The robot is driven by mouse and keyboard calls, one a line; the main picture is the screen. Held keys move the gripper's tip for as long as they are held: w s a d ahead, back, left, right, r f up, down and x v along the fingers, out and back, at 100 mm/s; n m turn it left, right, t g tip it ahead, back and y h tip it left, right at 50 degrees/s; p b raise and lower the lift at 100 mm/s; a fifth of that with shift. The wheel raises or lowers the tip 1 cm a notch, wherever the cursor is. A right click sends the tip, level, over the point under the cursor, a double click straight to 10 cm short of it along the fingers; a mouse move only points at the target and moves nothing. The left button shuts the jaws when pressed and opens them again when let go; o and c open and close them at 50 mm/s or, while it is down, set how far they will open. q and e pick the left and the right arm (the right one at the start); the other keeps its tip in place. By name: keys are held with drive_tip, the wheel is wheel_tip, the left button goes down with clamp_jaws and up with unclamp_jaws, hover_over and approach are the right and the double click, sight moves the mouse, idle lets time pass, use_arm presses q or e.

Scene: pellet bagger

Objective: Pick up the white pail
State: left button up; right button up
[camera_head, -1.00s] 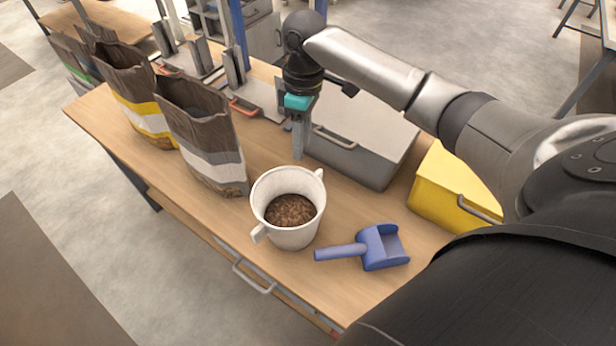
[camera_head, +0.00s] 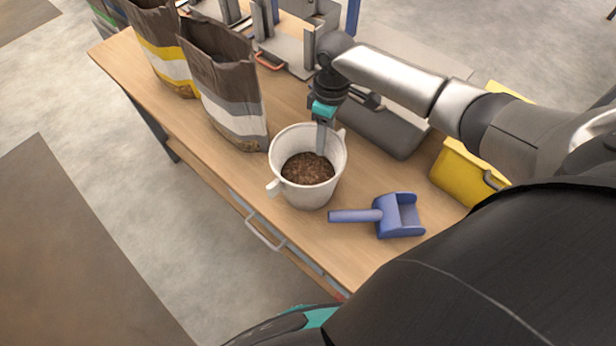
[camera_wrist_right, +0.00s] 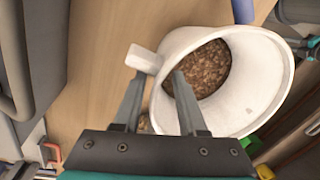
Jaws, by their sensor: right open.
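The white pail (camera_head: 303,198) stands upright on the wooden bench, with brown pellets (camera_head: 308,168) inside and a small lug on each side. My right gripper (camera_head: 321,151) is at the pail's far rim, pointing down, near the far lug. In the right wrist view the open fingers (camera_wrist_right: 158,80) straddle the wall of the pail (camera_wrist_right: 263,75). One finger is over the inside and the other is outside, close to the lug (camera_wrist_right: 143,59). I cannot tell whether either finger touches the pail. My left gripper is not in view.
A blue scoop (camera_head: 398,216) lies right of the pail. A grey case (camera_head: 390,130) and a yellow box (camera_head: 458,172) stand behind and right. Open bags (camera_head: 228,95) stand to the left on the bench (camera_head: 180,118). A drawer handle (camera_head: 265,231) is on the bench front.

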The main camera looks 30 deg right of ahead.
wheel_tip(320, 180, down, 3)
drive_tip(key=shift+a+r, duration=0.1)
drive_tip(key=shift+r, duration=0.1)
clamp_jaws()
idle(1.3)
